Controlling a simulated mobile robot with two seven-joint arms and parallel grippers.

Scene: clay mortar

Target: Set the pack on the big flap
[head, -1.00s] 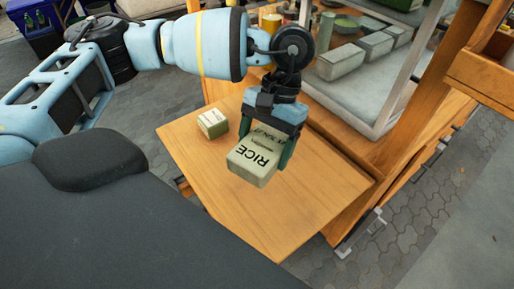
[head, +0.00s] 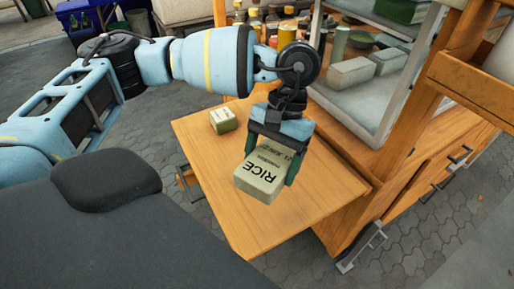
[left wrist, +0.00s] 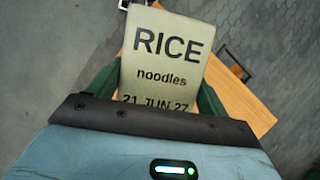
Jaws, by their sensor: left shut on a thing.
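A pale green pack printed "RICE noodles" (head: 262,178) is held in my left gripper (head: 271,166), whose green fingers clasp its two sides. In the left wrist view the pack (left wrist: 168,58) is between the fingers with its printed face toward the camera. The big flap (head: 240,225) is a wooden board folded out from the cart, and the pack is over its middle. I cannot tell whether the pack touches the board. My right gripper is not in view.
A smaller pale green box (head: 223,121) sits on the flap near its back left. The wooden cart (head: 350,180) with a glass case (head: 376,118) stands to the right. The flap's front part is bare. A metal bracket (head: 361,248) shows below its right corner.

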